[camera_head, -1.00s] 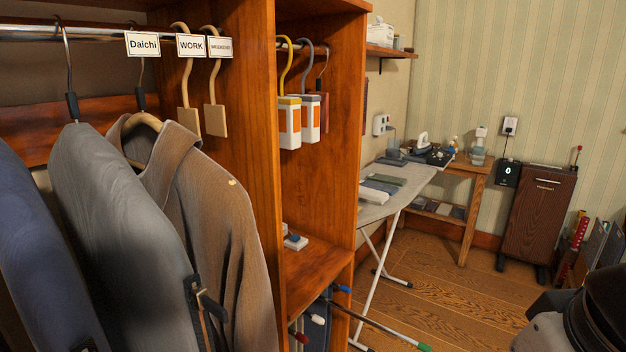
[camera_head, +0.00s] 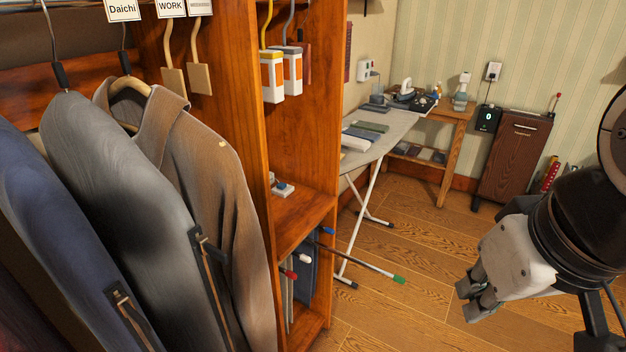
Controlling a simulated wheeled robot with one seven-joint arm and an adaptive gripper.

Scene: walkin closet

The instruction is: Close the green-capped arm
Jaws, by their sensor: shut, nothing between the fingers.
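An ironing board (camera_head: 385,132) with thin legs stands behind the green-capped arm. Wooden floor (camera_head: 430,245) is clear between the cap and my gripper.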

